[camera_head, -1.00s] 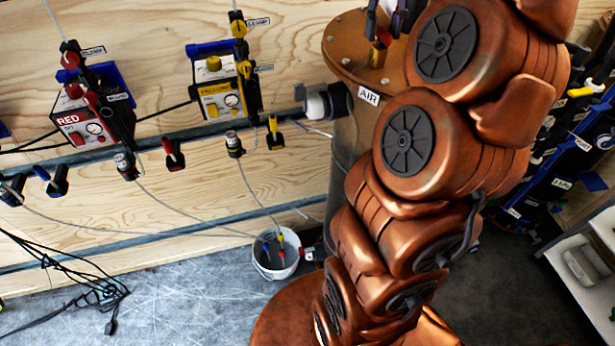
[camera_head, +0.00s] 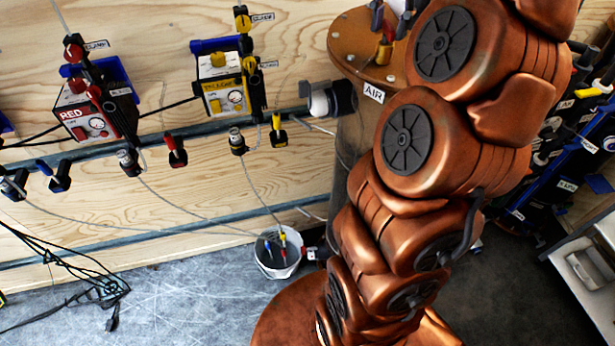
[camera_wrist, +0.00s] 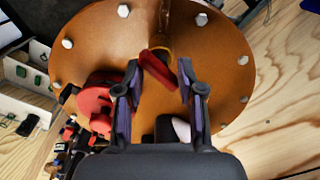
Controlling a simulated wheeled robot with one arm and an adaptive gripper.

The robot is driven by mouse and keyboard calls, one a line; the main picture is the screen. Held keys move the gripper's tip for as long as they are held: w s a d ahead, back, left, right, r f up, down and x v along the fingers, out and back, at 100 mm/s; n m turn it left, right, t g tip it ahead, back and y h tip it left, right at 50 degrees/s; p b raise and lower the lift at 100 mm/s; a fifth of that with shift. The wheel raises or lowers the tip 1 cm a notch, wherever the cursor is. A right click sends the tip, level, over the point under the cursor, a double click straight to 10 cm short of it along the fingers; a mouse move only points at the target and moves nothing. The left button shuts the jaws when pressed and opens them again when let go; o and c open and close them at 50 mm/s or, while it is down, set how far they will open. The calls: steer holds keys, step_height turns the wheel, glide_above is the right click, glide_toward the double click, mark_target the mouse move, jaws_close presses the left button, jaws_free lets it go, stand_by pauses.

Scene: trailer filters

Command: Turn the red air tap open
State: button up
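The red air tap is a red lever (camera_wrist: 160,68) on a brass stem on top of a round copper-brown tank (camera_wrist: 100,40) with bolts round its rim. In the wrist view it lies slanted between the fingertips of my gripper (camera_wrist: 160,80). The fingers are apart, one on each side of the lever. I cannot tell whether the left finger touches it. In the head view the tank top (camera_head: 348,45) bears an AIR label, and the tap's red and yellow parts (camera_head: 384,52) show below my gripper (camera_head: 391,18), partly hidden.
A larger red round part (camera_wrist: 95,100) sits left of the left finger. A rail on the wooden wall carries a red box (camera_head: 85,115), a yellow box (camera_head: 222,92) and several small taps, one red-handled (camera_head: 175,150). A white bucket (camera_head: 277,262) stands on the floor.

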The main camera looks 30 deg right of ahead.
mark_target(390, 24)
steer(key=shift+m, duration=1.2)
steer(key=shift+r+m+p, duration=0.2)
steer(key=shift+m+p, duration=0.65)
steer(key=shift+m, duration=0.15)
steer(key=shift+m+p, duration=1)
steer(key=shift+p, duration=0.05)
steer(key=shift+f, duration=0.1)
steer(key=shift+r+b, duration=0.4)
steer(key=shift+r, duration=0.7)
steer(key=shift+r+p, duration=2.05)
steer(key=shift+r, duration=0.7)
steer(key=s+a+f+n+b, duration=0.2)
steer(key=a+f+n+b, duration=0.55)
steer(key=a+f, duration=0.65)
steer(key=s+a+f+n+b, duration=0.1)
steer(key=s+a+f+n, duration=0.3)
steer(key=a+f, duration=0.1)
steer(key=s+a+f+n+g+b, duration=0.1)
steer(key=s+a+f+n+b, duration=0.1)
steer(key=s+a+f+n, duration=0.2)
step_height(390, 24, down, 4)
steer(key=shift+s+a+r+n, duration=0.1)
steer(key=shift+s+a+n, duration=0.1)
steer(key=shift+a+n, duration=0.5)
